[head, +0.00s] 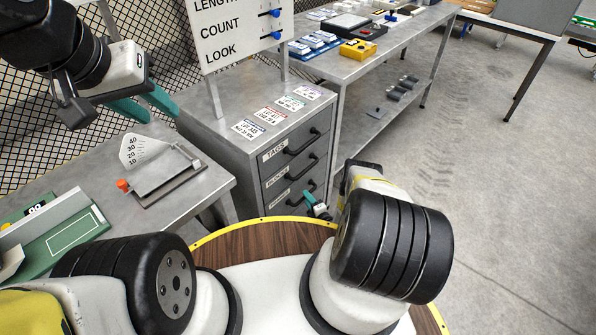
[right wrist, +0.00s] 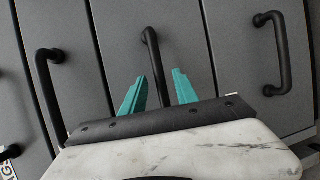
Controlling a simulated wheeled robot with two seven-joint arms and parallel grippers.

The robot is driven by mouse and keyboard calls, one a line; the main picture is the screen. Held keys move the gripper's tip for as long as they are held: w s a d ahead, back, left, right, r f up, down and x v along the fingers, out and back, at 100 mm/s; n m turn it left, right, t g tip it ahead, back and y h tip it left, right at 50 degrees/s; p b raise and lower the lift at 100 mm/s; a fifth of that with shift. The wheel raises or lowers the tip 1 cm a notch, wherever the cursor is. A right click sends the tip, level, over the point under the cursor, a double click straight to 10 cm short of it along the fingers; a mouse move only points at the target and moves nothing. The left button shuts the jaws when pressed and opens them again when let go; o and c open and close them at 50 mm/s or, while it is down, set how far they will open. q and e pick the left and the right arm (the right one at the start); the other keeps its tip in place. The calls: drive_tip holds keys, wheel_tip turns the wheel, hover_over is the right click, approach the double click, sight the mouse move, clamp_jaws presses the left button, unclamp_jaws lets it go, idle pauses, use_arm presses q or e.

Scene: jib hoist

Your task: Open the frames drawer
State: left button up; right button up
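The grey drawer cabinet (head: 292,150) has stacked drawers with black bar handles. The top label reads TAGS, and the third label, probably the frames drawer's (head: 282,199), is too small to read surely. Its front looks closed. My right gripper (head: 318,208) is in front of this third handle. In the right wrist view its teal fingers (right wrist: 160,92) are apart, with the middle black handle (right wrist: 152,60) between them in the picture. Contact cannot be told. My left gripper (head: 146,104) is open and empty, above the left bench.
A bench (head: 210,178) with a scale gauge (head: 142,150) and a green tray (head: 62,235) stands left. A signboard (head: 238,35) and label cards (head: 270,116) are on the cabinet. Another handle (right wrist: 278,55) is close beside my right gripper. The floor (head: 490,180) at right is clear.

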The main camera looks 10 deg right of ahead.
drive_tip(key=shift+x, duration=1.1)
drive_tip(key=shift+c, duration=0.3)
clamp_jaws()
idle(0.4)
